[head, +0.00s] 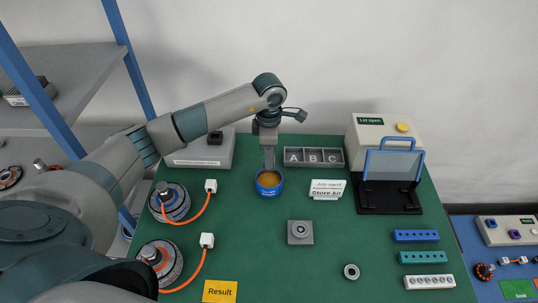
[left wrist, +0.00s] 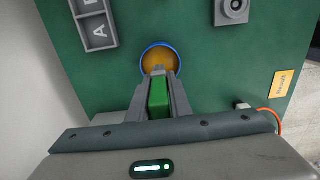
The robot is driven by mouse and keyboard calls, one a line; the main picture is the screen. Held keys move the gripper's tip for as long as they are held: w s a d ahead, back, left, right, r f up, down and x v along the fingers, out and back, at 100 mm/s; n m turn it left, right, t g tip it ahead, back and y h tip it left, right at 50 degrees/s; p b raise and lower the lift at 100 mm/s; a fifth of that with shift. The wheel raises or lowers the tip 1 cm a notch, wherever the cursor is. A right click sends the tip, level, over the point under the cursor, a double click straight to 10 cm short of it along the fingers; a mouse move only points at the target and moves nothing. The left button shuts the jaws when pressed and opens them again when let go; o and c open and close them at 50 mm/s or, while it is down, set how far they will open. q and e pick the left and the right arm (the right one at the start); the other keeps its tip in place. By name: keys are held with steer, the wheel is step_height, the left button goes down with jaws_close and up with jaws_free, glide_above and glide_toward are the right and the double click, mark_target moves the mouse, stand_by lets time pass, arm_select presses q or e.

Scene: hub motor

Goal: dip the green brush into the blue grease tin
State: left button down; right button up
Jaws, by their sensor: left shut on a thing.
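The blue grease tin (head: 269,183) stands on the green table top, with orange-yellow grease inside. It also shows in the left wrist view (left wrist: 174,50), just beyond my fingertips. My left gripper (head: 269,160) points down over the tin. In the left wrist view my left gripper (left wrist: 157,78) is shut on the green brush (left wrist: 158,98), whose green handle shows between the fingers. The brush's far end is hidden by the fingers, so I cannot tell whether it touches the grease. My right gripper is not in view.
A grey tray marked A, B, C (head: 329,157) stands close behind the tin to the right. A white sign (head: 327,190) and a grey block (head: 300,233) are nearby. Two hub motors (head: 160,262) with orange cables lie at left. An open-lidded box (head: 384,132) stands back right.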

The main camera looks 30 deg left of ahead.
arm_select(q)
steer(key=shift+f, duration=0.1)
steer(key=shift+f+b, duration=0.6)
steer(key=shift+f, duration=1.4)
steer(key=shift+f+b, duration=0.1)
steer(key=shift+b, duration=0.25)
steer(key=shift+f+b, duration=0.95)
steer(key=shift+f, duration=0.1)
steer(key=shift+f+b, duration=1.25)
steer(key=shift+f, duration=0.2)
steer(key=shift+r, duration=0.1)
